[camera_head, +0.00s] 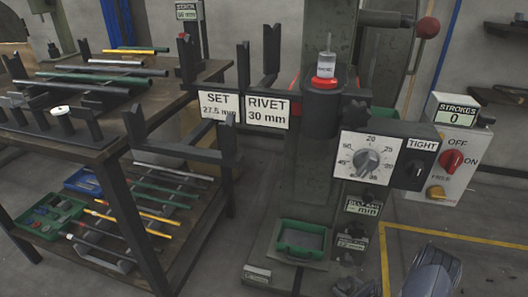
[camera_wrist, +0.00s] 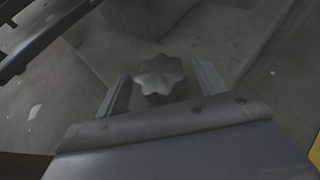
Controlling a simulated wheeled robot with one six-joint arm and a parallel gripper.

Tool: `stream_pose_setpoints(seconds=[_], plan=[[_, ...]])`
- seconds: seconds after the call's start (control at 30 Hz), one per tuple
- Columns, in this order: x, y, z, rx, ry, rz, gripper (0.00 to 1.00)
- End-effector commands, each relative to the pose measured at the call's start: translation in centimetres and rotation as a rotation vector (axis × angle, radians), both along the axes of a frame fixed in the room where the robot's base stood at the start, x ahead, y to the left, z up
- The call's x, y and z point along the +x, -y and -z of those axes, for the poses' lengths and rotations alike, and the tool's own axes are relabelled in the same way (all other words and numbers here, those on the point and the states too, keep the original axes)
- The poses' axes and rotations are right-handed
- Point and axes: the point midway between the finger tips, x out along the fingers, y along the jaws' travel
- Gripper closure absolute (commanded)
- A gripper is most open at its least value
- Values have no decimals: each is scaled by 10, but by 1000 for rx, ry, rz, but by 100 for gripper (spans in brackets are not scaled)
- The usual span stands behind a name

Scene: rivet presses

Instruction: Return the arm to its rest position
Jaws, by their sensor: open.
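My gripper (camera_wrist: 161,80) is open in the wrist view, one finger at each side. A dark grey star-shaped knob (camera_wrist: 159,75) shows between the fingers, with a gap on both sides. I cannot tell how far beyond the fingertips it lies. In the head view, part of my arm (camera_head: 432,272) shows at the bottom right, low in front of the press. My gripper is not clearly seen there.
The rivet press (camera_head: 322,100) stands in the middle, with a dial box (camera_head: 366,158) and a switch box (camera_head: 452,160) at its right. A green tray (camera_head: 302,240) sits low on it. A rack table (camera_head: 75,140) with rods stands left. Floor at the right is clear.

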Motion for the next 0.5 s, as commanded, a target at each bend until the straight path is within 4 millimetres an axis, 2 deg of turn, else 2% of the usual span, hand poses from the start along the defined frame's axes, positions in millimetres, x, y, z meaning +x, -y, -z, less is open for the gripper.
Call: stream_pose_setpoints(seconds=[0.5], plan=[[-2,-4,0,1,-1,252,33]])
